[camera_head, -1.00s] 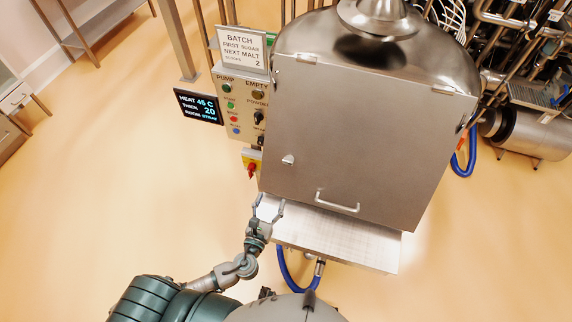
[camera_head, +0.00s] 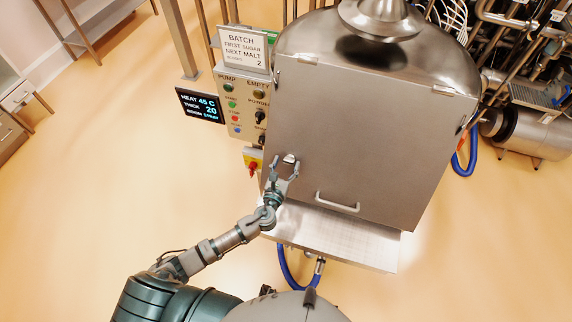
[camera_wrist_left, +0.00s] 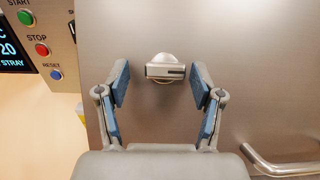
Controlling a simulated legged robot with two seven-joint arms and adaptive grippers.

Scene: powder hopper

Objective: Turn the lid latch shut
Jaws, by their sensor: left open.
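The lid latch (camera_wrist_left: 166,69) is a small metal knob with a flat bar lying roughly horizontal in the left wrist view. It sits on the hopper's grey steel lid (camera_head: 350,130), near its lower left, and shows in the head view (camera_head: 290,159). My left gripper (camera_head: 284,168) is open, its fingertips near the latch. In the left wrist view, the blue-padded fingers (camera_wrist_left: 160,84) stand on either side of the latch, with gaps between pads and bar. I cannot tell how far the fingertips are from the lid face. My right gripper is not in view.
A lid handle (camera_head: 337,203) is right of and below the latch. A steel shelf (camera_head: 340,237) juts out beneath the lid. A button panel (camera_head: 243,105) and a screen (camera_head: 199,105) stand to the left. The floor at left is open.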

